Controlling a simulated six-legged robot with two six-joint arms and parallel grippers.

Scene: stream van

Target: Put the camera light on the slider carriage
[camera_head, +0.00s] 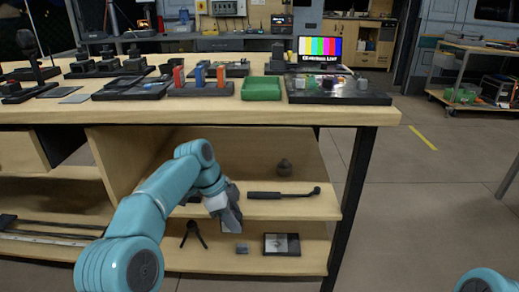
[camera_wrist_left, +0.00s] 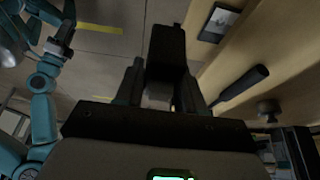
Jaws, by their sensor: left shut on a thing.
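My left gripper (camera_head: 230,217) is in front of the wooden bench's open shelves, below the top. In the left wrist view its fingers (camera_wrist_left: 161,92) are closed on a dark, block-shaped thing (camera_wrist_left: 167,50), which I take to be the camera light. A pale part shows between the fingers. In the head view the held thing is mostly hidden by the gripper. I cannot make out the slider carriage for certain. A long rail (camera_head: 45,235) lies on the lower shelf at left. My right gripper's fingers are not clear; a dark end of a teal arm shows in the left wrist view (camera_wrist_left: 62,40).
A black rod-like handle (camera_head: 283,194) lies on the middle shelf, with a dark round thing (camera_head: 284,167) behind it. A small tripod (camera_head: 193,234) and a framed panel (camera_head: 282,244) are on the lower shelf. The bench top holds a green tray (camera_head: 261,88).

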